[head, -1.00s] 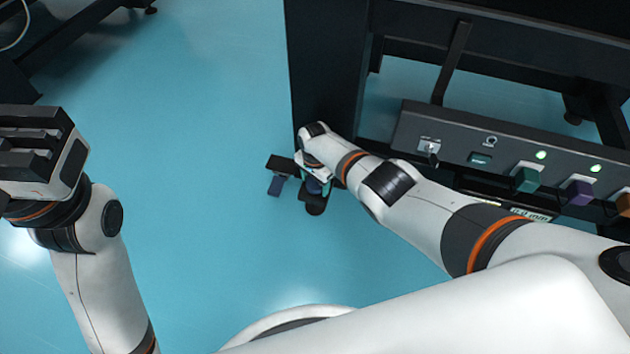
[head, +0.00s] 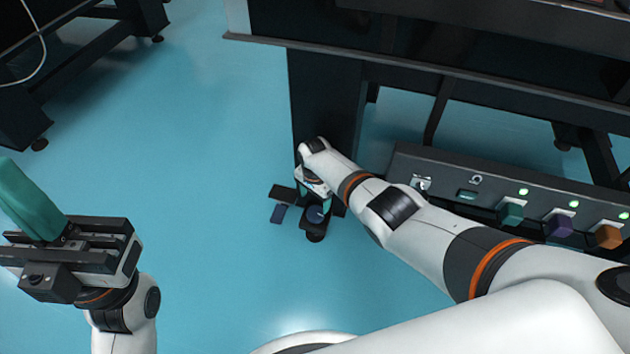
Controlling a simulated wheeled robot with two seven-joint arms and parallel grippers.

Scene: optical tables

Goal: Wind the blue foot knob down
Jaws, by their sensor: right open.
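The blue foot knob (head: 316,215) is low at the foot of the black table leg (head: 325,100), near the middle of the view. My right gripper (head: 314,206) reaches down to it. Its jaws are open, with teal fingers at the knob's sides. The wrist hides part of the knob, and I cannot tell whether the fingers touch it. My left gripper (head: 35,205) is at the left, far from the knob, with its teal finger part pointing up and left. Its jaw gap does not show clearly.
A grey control panel (head: 440,182) with green lights and coloured knobs runs to the right, behind my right arm. The blue floor at left and front is clear.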

